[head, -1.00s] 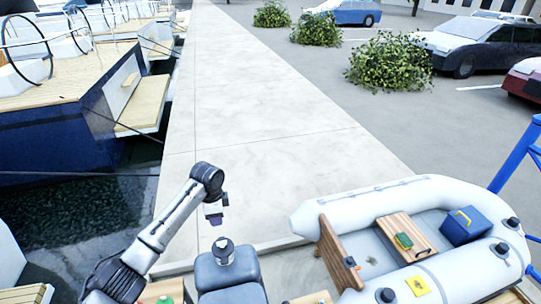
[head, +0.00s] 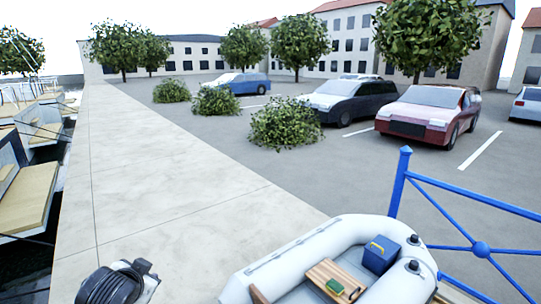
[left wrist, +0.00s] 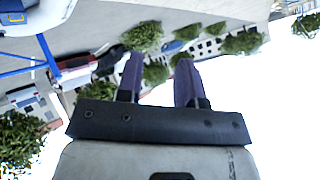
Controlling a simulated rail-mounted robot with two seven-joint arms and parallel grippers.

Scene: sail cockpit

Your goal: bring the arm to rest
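My left gripper (left wrist: 160,75) shows in the left wrist view. Its two dark purple fingers stand apart with nothing between them, so it is open and empty. The wrist view is tilted, with sky, trees and parked cars beyond the fingers. In the head view only a dark joint of my left arm (head: 118,286) shows at the bottom left edge; the gripper itself is outside that view. My right gripper is in neither view.
A grey-white inflatable dinghy (head: 290,250) with a blue cooler (head: 381,254) lies at the bottom right of the head view. A blue railing (head: 398,185) stands beside it. The pale walkway (head: 150,180) is clear. Moored boats (head: 30,190) line the left.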

